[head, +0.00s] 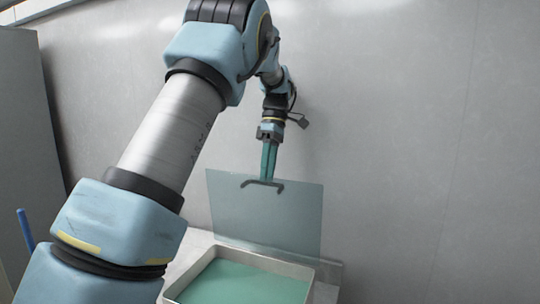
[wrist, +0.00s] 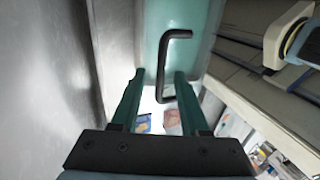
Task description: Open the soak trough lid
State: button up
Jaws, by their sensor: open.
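The soak trough lid (head: 262,220) is a translucent blue-green panel standing nearly upright at the back of the trough in the head view. Its dark bar handle (head: 250,184) is near the top edge. The soak trough (head: 296,263) has a pale rim and a teal inside, open to view. My gripper (head: 266,178) points down at the handle. In the wrist view my gripper (wrist: 160,76) has its two green fingers apart, with one end of the handle (wrist: 165,62) showing between them. I cannot tell whether the fingers touch it. The lid also shows in the wrist view (wrist: 205,20).
A grey wall (head: 420,120) stands close behind the lid. A tall grey panel (head: 25,130) is at the left, with a blue rod (head: 25,230) below it. Several small blurred objects (wrist: 172,117) lie below in the wrist view. Space right of the lid looks clear.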

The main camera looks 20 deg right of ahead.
jog(key=v, duration=0.8)
jog(key=shift+r+b, duration=0.3)
jog(key=shift+b, duration=0.1)
